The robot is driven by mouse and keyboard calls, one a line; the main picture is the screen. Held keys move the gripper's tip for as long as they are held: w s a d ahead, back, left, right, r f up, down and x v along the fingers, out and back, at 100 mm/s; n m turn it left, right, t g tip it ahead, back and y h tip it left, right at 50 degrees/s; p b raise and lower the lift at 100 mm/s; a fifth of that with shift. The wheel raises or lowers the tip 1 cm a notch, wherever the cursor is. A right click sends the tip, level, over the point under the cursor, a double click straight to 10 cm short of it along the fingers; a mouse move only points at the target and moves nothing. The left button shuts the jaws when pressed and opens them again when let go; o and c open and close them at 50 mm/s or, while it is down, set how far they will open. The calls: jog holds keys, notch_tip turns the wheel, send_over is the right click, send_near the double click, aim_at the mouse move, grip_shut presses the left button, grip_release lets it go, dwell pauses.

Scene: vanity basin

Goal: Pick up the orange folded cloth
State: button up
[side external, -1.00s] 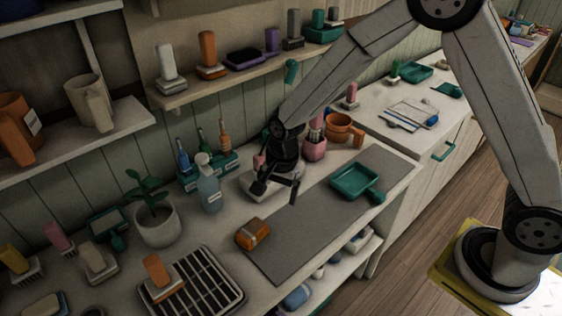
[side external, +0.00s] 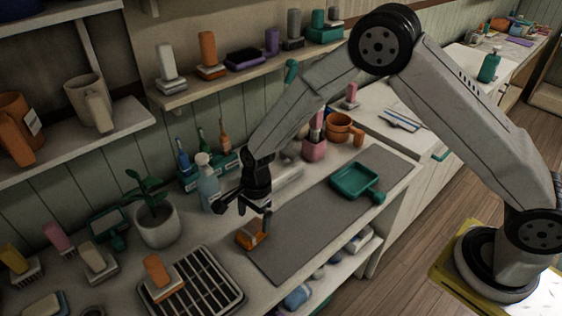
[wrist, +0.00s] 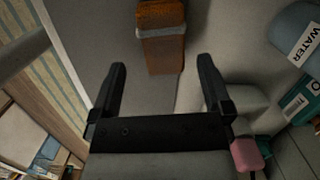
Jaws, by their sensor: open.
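The orange folded cloth (side external: 249,238) lies on the counter at the left end of the grey mat, with a pale band around it. In the wrist view the cloth (wrist: 162,50) shows at the top centre, beyond the fingertips and roughly in line with the gap between them. My gripper (side external: 254,206) is open and empty, just above the cloth in the side view. In the wrist view its two dark fingers (wrist: 163,75) are spread apart with nothing between them. In the side view a finger partly covers the cloth.
A spray bottle (side external: 208,184) stands behind my gripper, and a potted plant (side external: 156,219) is to the left. A black rack (side external: 207,290) is in front left. A green tray (side external: 354,181) sits on the grey mat (side external: 300,225), whose middle is clear.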

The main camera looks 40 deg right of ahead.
aim_at(253, 228)
jog(key=shift+f, duration=0.15)
jog(key=shift+w+a+f, duration=0.1)
jog(key=shift+a+f, duration=0.1)
jog(key=shift+f, duration=1.1)
jog(key=shift+a+f, duration=0.2)
jog(key=shift+f, duration=1.05)
grip_shut()
